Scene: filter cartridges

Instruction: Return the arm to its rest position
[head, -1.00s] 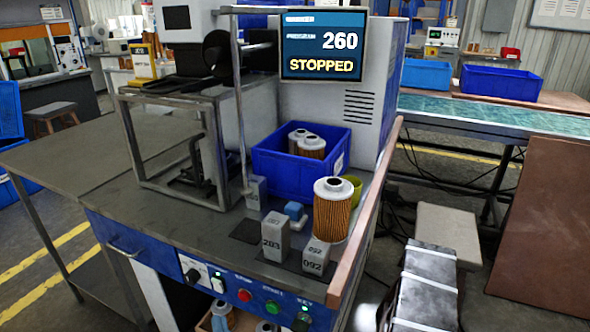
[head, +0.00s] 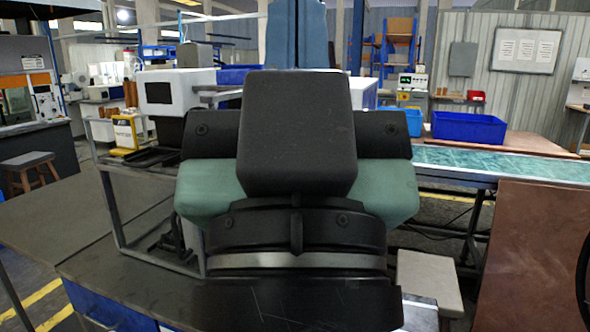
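My own arm, black with green side covers, fills the middle of the head view, close to the camera. My gripper cannot be made out; no fingertips show. The arm hides the machine's screen, the blue bin with the filter cartridges and most of the right part of the workbench (head: 130,268). No cartridge on the bench can be seen now.
At right are a blue bin (head: 468,128), a green conveyor (head: 500,165), a brown panel (head: 535,255) and a pale box (head: 428,280). A stool (head: 30,165) stands at far left.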

